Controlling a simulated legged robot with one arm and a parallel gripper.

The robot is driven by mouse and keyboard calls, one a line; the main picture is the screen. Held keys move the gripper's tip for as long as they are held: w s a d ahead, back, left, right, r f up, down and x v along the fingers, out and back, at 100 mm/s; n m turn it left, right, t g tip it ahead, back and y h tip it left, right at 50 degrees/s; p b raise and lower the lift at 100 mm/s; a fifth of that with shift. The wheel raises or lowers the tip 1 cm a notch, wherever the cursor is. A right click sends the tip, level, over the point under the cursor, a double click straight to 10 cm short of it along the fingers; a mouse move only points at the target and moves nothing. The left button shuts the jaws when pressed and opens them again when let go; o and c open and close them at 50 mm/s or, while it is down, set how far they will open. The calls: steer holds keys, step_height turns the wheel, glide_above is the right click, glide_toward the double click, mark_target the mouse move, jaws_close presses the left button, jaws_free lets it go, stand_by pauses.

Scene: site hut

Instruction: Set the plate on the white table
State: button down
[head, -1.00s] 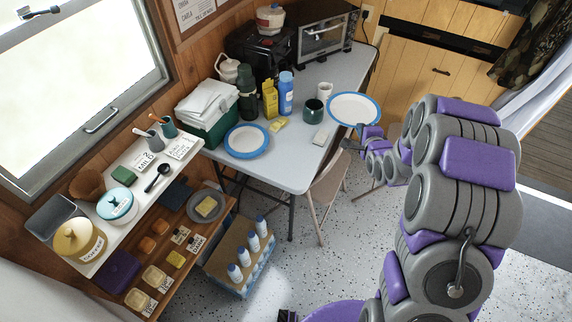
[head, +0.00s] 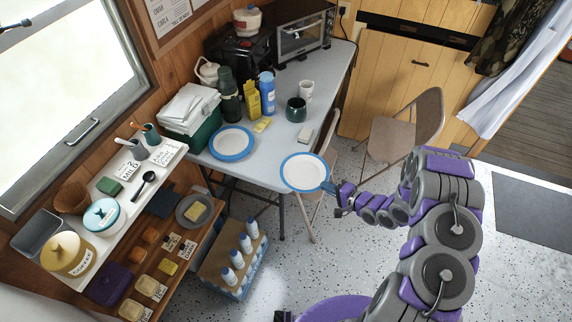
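A white plate with a blue rim (head: 303,171) shows in the head view at the near right corner of the pale folding table (head: 270,163). My gripper (head: 331,188) comes from the right and appears shut on the plate's right rim. The plate looks about level and overlaps the table's corner and edge. I cannot tell whether it touches the top or hovers just above it. A second blue-rimmed plate (head: 231,142) lies on the table to the left.
The table also bears a green mug (head: 296,109), a white cup (head: 306,91), bottles, a cool box (head: 192,117) and a toaster oven (head: 304,36). Folding chairs (head: 408,130) stand at its right. A crowded white-topped shelf (head: 108,172) is at the left. Bare table lies between the two plates.

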mark_target(295, 164)
steer(key=w+a, duration=0.3)
steer(key=w+a+f+b, duration=0.1)
steer(key=w+a, duration=0.2)
steer(key=w+a+b, duration=0.1)
steer(key=w+a, duration=0.2)
steer(key=a, duration=0.1)
steer(key=shift+w+f, duration=0.2)
steer(key=shift+w, duration=0.15)
steer(key=shift+w+a, duration=0.15)
steer(key=shift+w, duration=0.15)
step_height(295, 164, down, 4)
steer(key=shift+w+r+b, duration=0.1)
steer(key=shift+r+b, duration=0.15)
steer(key=shift+b, duration=0.5)
steer(key=shift+a, duration=0.15)
steer(key=c, duration=1.7)
jaws_free()
steer(key=shift+o, duration=0.3)
steer(key=shift+d, duration=0.2)
